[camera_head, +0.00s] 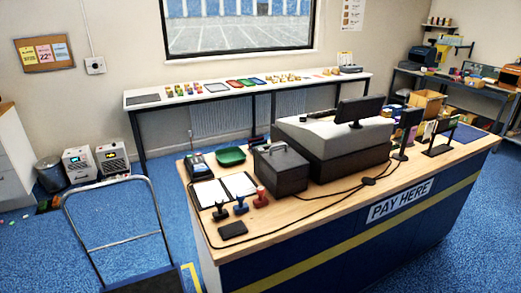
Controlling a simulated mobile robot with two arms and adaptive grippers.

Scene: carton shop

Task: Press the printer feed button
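Neither of my grippers shows in the head view. No feed button can be made out at this size. A dark grey box (281,172) with a handle-like bar on top stands on the counter; I cannot tell whether it is a printer or a cash box. A dark machine with a blue part (422,56) sits on the shelving at the far right and may be a printer. A small dark device (351,69) lies at the right end of the window-side table; its kind is unclear.
A trolley handle (105,246) stands at the left front. Blue floor is open between trolley and counter.

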